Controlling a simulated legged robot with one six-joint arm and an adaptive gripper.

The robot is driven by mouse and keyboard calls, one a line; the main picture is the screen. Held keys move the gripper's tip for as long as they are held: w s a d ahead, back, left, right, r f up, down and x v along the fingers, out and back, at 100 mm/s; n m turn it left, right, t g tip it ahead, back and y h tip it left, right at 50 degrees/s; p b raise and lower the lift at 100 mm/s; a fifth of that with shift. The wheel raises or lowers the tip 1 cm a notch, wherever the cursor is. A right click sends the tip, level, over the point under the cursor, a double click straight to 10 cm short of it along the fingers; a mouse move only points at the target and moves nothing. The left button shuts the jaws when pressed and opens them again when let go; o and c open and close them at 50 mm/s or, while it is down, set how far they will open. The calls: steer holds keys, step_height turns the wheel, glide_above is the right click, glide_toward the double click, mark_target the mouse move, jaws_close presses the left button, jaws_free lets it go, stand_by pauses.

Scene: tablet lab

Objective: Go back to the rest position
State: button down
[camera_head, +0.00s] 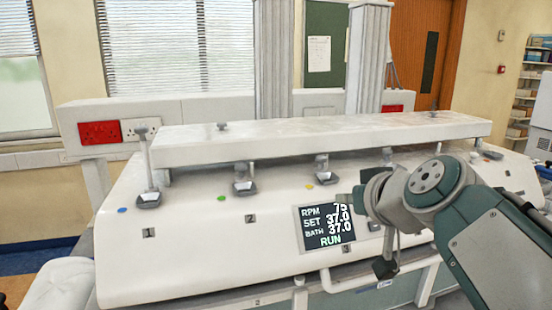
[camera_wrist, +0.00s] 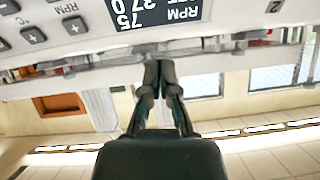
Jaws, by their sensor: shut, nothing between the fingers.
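My gripper (camera_wrist: 160,66) shows in the wrist view with its two dark fingers together and nothing between them. The wrist picture is upside down. The fingertips point toward the front of a white tablet-testing machine (camera_head: 190,240), near its screen (camera_wrist: 158,12). In the head view my arm comes in from the right and bends in front of the machine. The screen (camera_head: 326,227) reads RPM 75, SET 37.0, BATH 37.0 and RUN. My wrist is just right of the screen and covers part of the panel behind it. Whether anything touches the machine is unclear.
A long white top beam (camera_head: 320,138) runs above several grey paddle-like fittings (camera_head: 245,187). A white rail (camera_head: 345,285) runs along the machine's lower front, below my wrist. Shelves (camera_head: 530,90) stand at the far right, and a white rounded object (camera_head: 60,288) is at lower left.

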steer(key=s+f+g+h, duration=0.1)
steer(key=s+f+g, duration=0.2)
steer(key=s+f, duration=0.5)
steer(key=s+f+m+g+h, duration=0.1)
steer(key=s+f+g+h, duration=0.1)
steer(key=s+f, duration=0.6)
step_height(320, 180, down, 5)
steer(key=shift+r+m+g, duration=0.1)
steer(key=shift+m+g, duration=0.2)
steer(key=shift+g, duration=0.5)
steer(key=shift+a, duration=0.15)
